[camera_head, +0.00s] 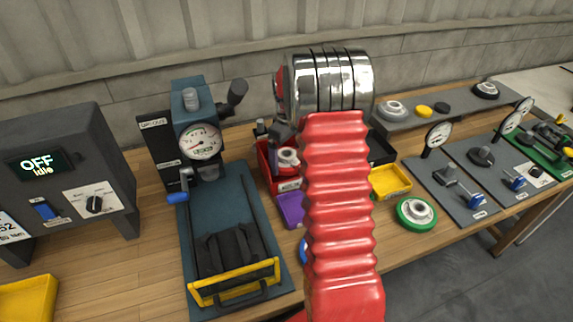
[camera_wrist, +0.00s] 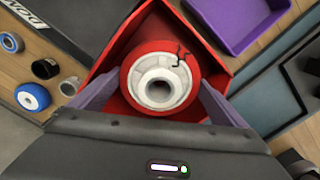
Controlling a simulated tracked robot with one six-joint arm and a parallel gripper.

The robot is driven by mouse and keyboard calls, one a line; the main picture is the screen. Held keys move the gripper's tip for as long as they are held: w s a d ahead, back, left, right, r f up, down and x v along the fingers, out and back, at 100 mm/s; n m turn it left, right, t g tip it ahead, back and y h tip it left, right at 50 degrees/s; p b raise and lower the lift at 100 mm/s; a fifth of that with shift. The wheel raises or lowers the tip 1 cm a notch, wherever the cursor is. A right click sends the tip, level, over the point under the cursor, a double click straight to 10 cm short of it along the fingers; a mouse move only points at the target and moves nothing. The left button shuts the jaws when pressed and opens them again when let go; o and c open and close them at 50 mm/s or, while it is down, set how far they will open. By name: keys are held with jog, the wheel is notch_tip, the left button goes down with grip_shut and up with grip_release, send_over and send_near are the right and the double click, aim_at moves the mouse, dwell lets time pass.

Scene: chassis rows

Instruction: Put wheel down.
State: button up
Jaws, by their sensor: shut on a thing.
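A red wheel (camera_wrist: 140,82) with a white hub and a dark crack-like mark on its tread sits between the two fingers of my gripper (camera_wrist: 162,88) in the wrist view. The fingers are shut on it from both sides. A red bin (camera_wrist: 118,48) lies around and beneath the wheel; I cannot tell whether the wheel touches its floor. In the head view the wheel's pale hub (camera_head: 288,157) shows at the red bin (camera_head: 263,161), left of my red arm sleeve. The arm hides most of my gripper there.
A purple tray (camera_head: 290,211) is in front of the red bin, and a yellow bin (camera_head: 391,182) and a green wheel (camera_head: 416,213) are to the right. A gauge press (camera_head: 197,140) stands to the left. A blue wheel (camera_wrist: 33,96) and small cylinders lie left in the wrist view.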

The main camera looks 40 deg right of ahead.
aim_at(287, 164)
jog(key=shift+f, duration=1.9)
jog(key=o, duration=1)
jog(key=shift+f, duration=0.1)
notch_tip(287, 164, up, 12)
jog(key=shift+s, duration=0.1)
